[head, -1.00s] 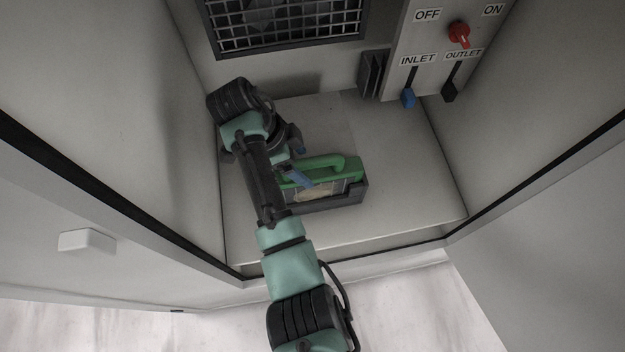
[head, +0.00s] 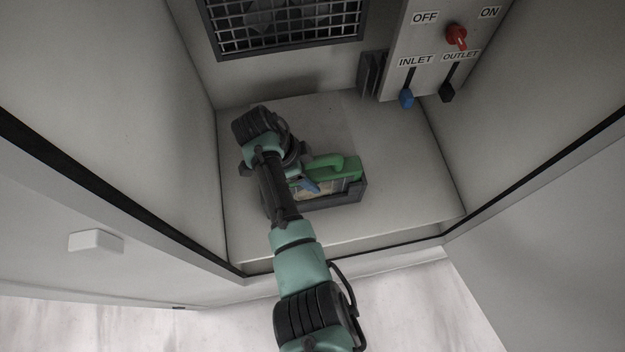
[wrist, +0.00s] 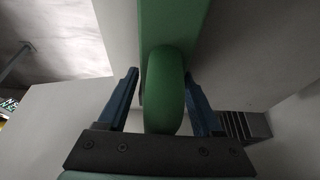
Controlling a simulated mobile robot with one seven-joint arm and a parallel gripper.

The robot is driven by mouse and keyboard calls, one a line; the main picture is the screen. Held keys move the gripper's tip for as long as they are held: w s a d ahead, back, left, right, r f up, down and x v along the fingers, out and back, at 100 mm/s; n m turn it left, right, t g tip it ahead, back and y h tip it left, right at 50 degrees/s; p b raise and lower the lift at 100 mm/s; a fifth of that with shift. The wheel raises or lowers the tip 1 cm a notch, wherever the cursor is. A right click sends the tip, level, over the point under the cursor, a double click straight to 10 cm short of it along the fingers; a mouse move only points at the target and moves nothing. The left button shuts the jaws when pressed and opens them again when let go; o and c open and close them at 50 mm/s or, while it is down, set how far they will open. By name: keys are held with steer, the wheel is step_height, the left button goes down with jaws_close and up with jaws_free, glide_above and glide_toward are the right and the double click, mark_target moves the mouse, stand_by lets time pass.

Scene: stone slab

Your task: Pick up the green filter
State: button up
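The green filter (head: 349,168) sits in a dark grey holder (head: 340,198) on the slab inside the cabinet, partly hidden by my arm in the head view. Its raised green handle faces up. In the wrist view the handle (wrist: 165,95) lies between the two blue fingers of my gripper (wrist: 162,98). The fingers stand apart, with a visible gap on each side of the handle. In the head view one blue finger of my gripper (head: 309,185) shows against the filter; the other is hidden.
The slab (head: 410,190) is clear right of the holder. Cabinet walls rise on both sides. A panel (head: 432,45) with a red knob (head: 456,37), a blue lever (head: 406,98) and a black lever (head: 447,93) is at the back right. A grille (head: 285,25) is behind.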

jaws_close()
stand_by(1.1)
